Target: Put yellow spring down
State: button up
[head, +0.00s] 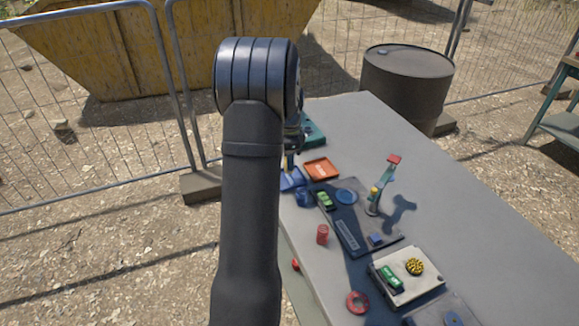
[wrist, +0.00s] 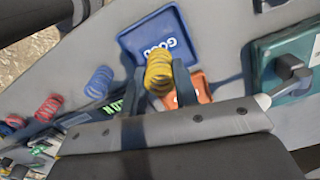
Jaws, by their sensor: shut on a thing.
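In the wrist view my gripper (wrist: 159,70) is shut on a yellow spring (wrist: 160,78), with one dark finger on each side of it. The spring overlaps the lower part of a blue tray (wrist: 133,42) marked "GOOD"; how high it is above the tray is unclear. The tray's middle looks empty. Part of the blue tray (head: 293,180) shows just right of my arm.
An orange tray (head: 321,169) lies beside the blue one. A red spring (head: 322,234), a blue spring (wrist: 101,82) and a dark fixture with a red-tipped lever (head: 393,159) stand nearby. A teal device (wrist: 290,62) is at the wrist view's right. The table's right side is clear.

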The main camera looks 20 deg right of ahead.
jog(key=shift+f, duration=1.55)
jog(key=shift+f, duration=0.2)
jog(key=o, duration=1)
jog(key=shift+o, duration=0.2)
jog(key=shift+r, duration=0.1)
notch_tip(320, 180, up, 12)
jog(key=shift+r, duration=0.1)
jog(key=shift+f, duration=4.45)
